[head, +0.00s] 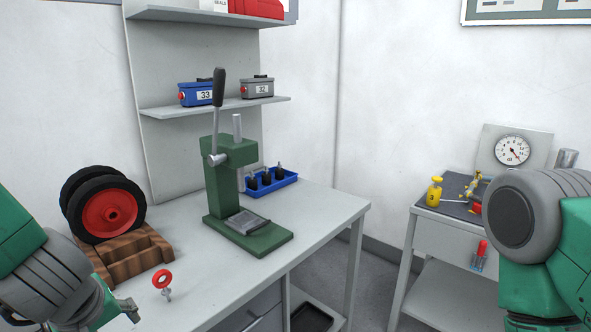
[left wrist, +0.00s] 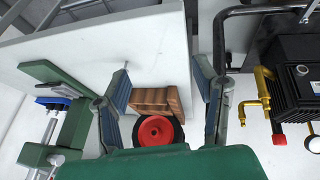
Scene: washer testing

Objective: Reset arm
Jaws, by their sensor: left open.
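My left gripper (head: 128,309) is at the lower left of the head view, beside the front edge of the workbench and partly cut off by the frame. In the left wrist view its two fingers (left wrist: 165,80) stand wide apart with nothing between them. My right arm shows at the right edge of the head view, but its gripper is out of sight.
The workbench (head: 335,207) holds black wheels with a red hub (head: 110,211) on a wooden block (head: 130,256), a red-ringed part (head: 162,279), a green press (head: 232,175) and a blue tray (head: 285,182). A side table (head: 445,232) carries a gauge (head: 511,150).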

